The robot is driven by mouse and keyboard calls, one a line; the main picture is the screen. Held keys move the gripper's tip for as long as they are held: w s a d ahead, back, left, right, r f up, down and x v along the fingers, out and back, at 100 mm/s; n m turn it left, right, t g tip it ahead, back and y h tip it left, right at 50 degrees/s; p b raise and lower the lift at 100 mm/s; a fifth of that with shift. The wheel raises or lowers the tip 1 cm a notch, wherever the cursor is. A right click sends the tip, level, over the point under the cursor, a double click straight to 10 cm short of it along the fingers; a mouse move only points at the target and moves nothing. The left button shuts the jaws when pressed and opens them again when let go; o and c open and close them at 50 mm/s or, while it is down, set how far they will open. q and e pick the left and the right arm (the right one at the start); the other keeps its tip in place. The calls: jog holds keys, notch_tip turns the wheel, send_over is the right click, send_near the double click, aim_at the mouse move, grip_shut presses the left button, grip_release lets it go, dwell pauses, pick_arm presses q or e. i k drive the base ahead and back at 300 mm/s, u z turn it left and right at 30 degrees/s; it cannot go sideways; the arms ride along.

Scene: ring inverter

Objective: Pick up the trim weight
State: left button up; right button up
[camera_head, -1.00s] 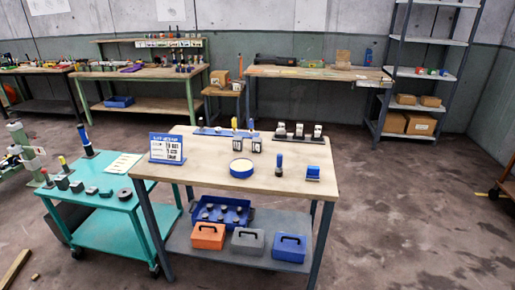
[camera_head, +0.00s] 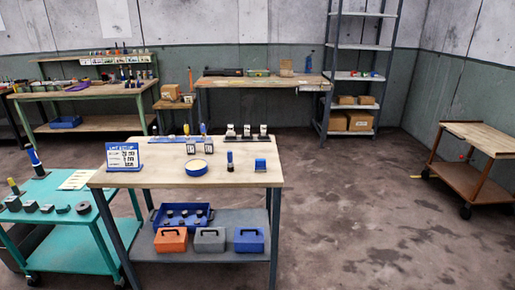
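I cannot tell for certain which object is the trim weight. Several small dark grey pieces (camera_head: 30,206) lie on the teal cart (camera_head: 60,188) at the left, including a dark round one (camera_head: 83,208). On the wooden table (camera_head: 130,178), a dark rack at the back right holds several white-and-dark pieces (camera_head: 247,132). A round blue-rimmed dish (camera_head: 196,170) with a pale inside is near the middle. A blue-topped upright piece (camera_head: 229,160) and a small blue block (camera_head: 260,164) stand to its right. Neither gripper is in view.
A printed sign (camera_head: 122,156) stands at the table's left. The lower shelf holds a blue tray (camera_head: 182,216) and orange (camera_head: 171,240), grey (camera_head: 210,240) and blue (camera_head: 249,240) boxes. A wooden-topped trolley (camera_head: 478,138) stands far right. The floor between is open.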

aim_at(208, 144)
jog(key=z, duration=0.75)
jog(key=i, duration=5.6)
